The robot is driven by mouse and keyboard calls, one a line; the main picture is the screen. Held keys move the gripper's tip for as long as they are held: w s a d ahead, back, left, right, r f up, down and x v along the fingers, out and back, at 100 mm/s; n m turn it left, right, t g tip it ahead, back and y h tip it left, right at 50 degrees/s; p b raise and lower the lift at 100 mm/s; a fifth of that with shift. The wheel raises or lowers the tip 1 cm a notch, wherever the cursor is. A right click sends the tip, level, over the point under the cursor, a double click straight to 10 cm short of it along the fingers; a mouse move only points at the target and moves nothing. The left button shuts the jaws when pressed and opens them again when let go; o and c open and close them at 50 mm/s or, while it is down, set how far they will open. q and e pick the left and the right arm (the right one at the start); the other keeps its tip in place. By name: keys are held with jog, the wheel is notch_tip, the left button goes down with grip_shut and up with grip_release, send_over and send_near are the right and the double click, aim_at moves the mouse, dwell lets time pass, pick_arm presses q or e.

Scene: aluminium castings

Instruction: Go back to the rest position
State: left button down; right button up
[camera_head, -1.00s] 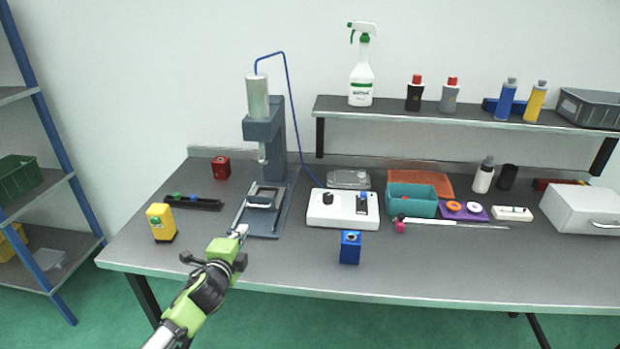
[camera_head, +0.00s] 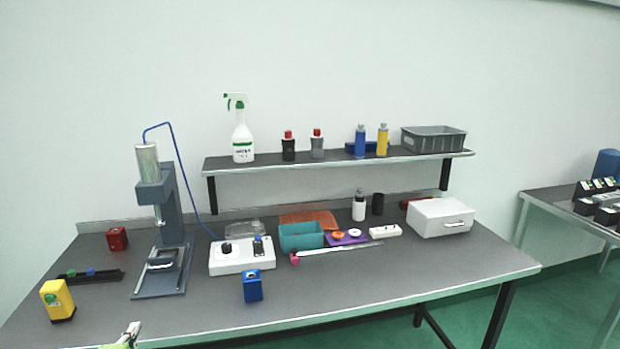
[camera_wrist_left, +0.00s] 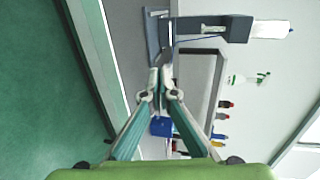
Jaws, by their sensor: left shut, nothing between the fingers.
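My left gripper (camera_head: 131,334) shows only as its tip at the bottom edge of the head view, in front of the workbench's (camera_head: 330,289) front edge. In the left wrist view the two fingers of the left gripper (camera_wrist_left: 160,78) come together at the tips, shut and empty. The grey press (camera_head: 163,225) stands on the bench beyond it, and the press also shows at the top of the wrist view (camera_wrist_left: 215,27). Most of my left arm is out of the head view. My right gripper is not in view.
A blue block (camera_head: 252,286) and a yellow device (camera_head: 57,300) stand near the bench's front. A white control box (camera_head: 240,258), teal bin (camera_head: 300,237) and white case (camera_head: 440,217) stand farther back. The bench's front right is bare. A second table (camera_head: 565,214) stands at the right.

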pick_arm(q)
jog(key=s+d+f+n+g+h, duration=0.1)
jog(key=s+d+f+n+g, duration=0.1)
jog(key=s+f, duration=0.75)
jog(key=s+d+f+n+g, duration=0.2)
jog(key=s+f+g, duration=0.15)
jog(key=f, duration=1.05)
jog(key=s+d+f+n+g+h, duration=0.1)
jog(key=s+f+n+g, duration=0.1)
jog(key=s+f, duration=0.75)
jog(key=s+d+f+n+g, duration=0.2)
jog(key=s+d+f, duration=0.2)
jog(key=s+f, duration=0.3)
jog(key=s+d+f+n+g+h, duration=0.1)
jog(key=s+d+f, duration=0.4)
jog(key=s, duration=1)
jog(key=s+d+f+n+g, duration=0.3)
jog(key=s+d+f, duration=0.2)
jog(key=s+f, duration=0.4)
jog(key=s+b, duration=0.1)
jog(key=s, duration=0.2)
jog(key=shift+f+n+h, duration=0.2)
jog(key=shift+n+h, duration=0.2)
jog(key=shift+g, duration=0.25)
